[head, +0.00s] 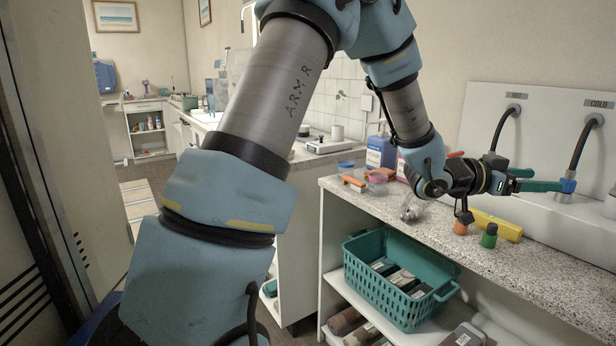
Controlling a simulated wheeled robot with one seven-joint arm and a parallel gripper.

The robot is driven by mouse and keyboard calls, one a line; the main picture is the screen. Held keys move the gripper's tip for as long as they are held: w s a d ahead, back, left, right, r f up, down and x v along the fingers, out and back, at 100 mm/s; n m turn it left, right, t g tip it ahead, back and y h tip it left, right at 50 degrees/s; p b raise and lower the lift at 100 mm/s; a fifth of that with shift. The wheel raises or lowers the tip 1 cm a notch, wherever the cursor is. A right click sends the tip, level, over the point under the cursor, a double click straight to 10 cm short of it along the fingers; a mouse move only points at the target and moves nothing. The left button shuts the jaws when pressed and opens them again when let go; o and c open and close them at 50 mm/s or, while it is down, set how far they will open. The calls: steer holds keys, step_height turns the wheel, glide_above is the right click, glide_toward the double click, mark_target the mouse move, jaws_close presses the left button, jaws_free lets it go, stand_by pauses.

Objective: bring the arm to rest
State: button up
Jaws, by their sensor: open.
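My arm rises large through the middle of the head view and bends down to the right. My gripper (549,180) is above the speckled counter (440,222) at the right, with its two teal fingers pointing right and spread apart. Its fingertips are close to the sink's hose fitting, a blue collar (567,186) at the end of the cold hose; I cannot tell whether they touch it. Nothing shows between the fingers.
A blue jug (381,153) stands behind the wrist. A teal basket (400,280) sits on the shelf below. Hot and cold hoses hang from the back panel (545,115).

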steer(key=w+a+f+n+t+y+p, duration=0.1)
steer(key=w+a+f+n+t+y, duration=0.15)
steer(key=w+a, duration=0.3)
steer(key=w+a+f+n+t+y, duration=0.1)
steer(key=w+a+n+t+y, duration=0.15)
steer(key=w+a, duration=0.35)
steer(key=w+a+f+n+t+y+p, duration=0.1)
steer(key=a+f+n+y, duration=0.15)
steer(key=a, duration=0.55)
steer(key=w+a+f+n+t+y, duration=0.1)
steer(key=a+y, duration=0.3)
steer(key=a, duration=0.4)
steer(key=s+a+f+n+g+y+p, duration=0.1)
steer(key=s+a+n+g+y, duration=0.1)
steer(key=s+a, duration=0.6)
steer(key=s+a+f+n+g+y+p, duration=0.1)
steer(key=s+a+n+g+y, duration=0.2)
steer(key=s+a, duration=0.4)
steer(key=a+n+g, duration=0.1)
steer(key=a+n, duration=0.1)
steer(key=a, duration=0.5)
steer(key=shift+s+a+f+n, duration=0.35)
steer(key=shift+s, duration=0.05)
